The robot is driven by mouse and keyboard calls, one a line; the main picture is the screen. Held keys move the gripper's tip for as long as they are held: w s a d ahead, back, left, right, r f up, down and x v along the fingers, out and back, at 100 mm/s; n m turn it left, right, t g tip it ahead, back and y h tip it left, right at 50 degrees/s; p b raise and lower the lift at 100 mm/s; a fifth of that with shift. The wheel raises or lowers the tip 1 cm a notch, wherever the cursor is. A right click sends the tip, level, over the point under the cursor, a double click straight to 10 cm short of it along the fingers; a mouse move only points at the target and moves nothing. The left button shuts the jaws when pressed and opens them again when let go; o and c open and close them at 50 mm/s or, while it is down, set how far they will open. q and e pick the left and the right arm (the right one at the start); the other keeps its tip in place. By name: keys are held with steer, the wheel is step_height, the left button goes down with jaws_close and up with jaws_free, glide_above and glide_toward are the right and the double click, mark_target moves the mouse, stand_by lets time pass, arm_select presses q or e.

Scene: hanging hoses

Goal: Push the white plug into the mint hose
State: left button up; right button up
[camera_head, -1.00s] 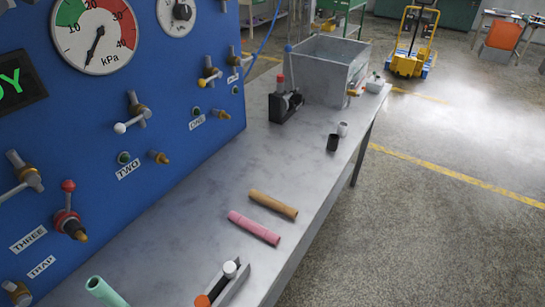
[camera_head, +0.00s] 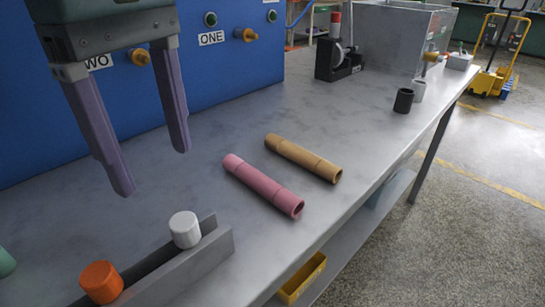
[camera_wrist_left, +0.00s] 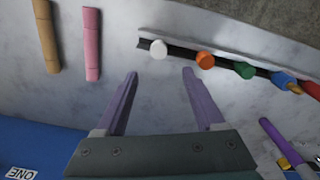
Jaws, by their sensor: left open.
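The white plug (camera_head: 185,230) stands upright in the grey rail (camera_head: 195,262), at its end nearest the pink hose. It also shows in the left wrist view (camera_wrist_left: 158,49), just beyond the fingertips. My left gripper (camera_head: 153,170) is open and empty, pointing down above the bench, behind and above the white plug and apart from it. Its two purple fingers also show in the left wrist view (camera_wrist_left: 160,75). A mint piece (camera_head: 5,262), seemingly the mint hose's end, shows at the left edge of the head view; the rest is cut off. My right gripper is not in view.
An orange plug (camera_head: 101,282) stands beside the white one; green (camera_wrist_left: 243,70) and blue plugs (camera_wrist_left: 285,82) follow along the rail. A pink hose (camera_head: 263,186) and a tan hose (camera_head: 304,158) lie on the bench. The blue panel (camera_head: 230,80) stands behind.

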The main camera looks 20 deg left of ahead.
mark_target(182, 220)
arm_select(q)
step_height(182, 220, down, 4)
steer(key=shift+s+r, duration=0.1)
steer(key=shift+s, duration=0.05)
steer(key=f, duration=0.3)
steer(key=d+f, duration=0.1)
steer(key=f, duration=0.1)
steer(key=shift+w+f, duration=0.2)
steer(key=shift+f, duration=0.1)
jaws_close()
